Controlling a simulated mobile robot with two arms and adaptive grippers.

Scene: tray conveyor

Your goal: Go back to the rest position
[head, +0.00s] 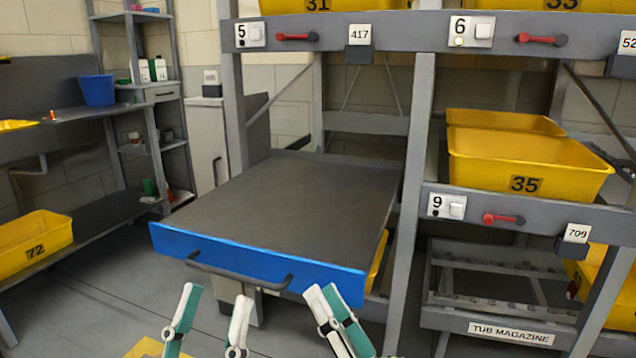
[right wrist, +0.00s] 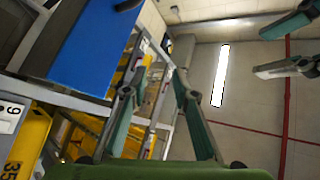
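My left gripper (head: 212,300) is at the bottom of the head view, its two fingers apart and nothing between them. My right gripper (head: 322,292) is to its right, pointing up below the blue front panel; its fingers overlap in the head view. In the right wrist view, the right gripper's fingers (right wrist: 153,82) stand apart with nothing between them. The left gripper's fingers (right wrist: 296,42) show at the right there. The grey shelf tray (head: 290,205) with a blue front (head: 255,262) and dark handle (head: 238,281) juts out from the rack, empty. Neither gripper visibly holds the handle.
The rack holds yellow tub 35 (head: 525,165) on the right, above a grey tub magazine (head: 511,332). A bench at left has a blue bucket (head: 97,90), with yellow tub 72 (head: 36,243) below. The floor (head: 110,290) between bench and tray looks clear.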

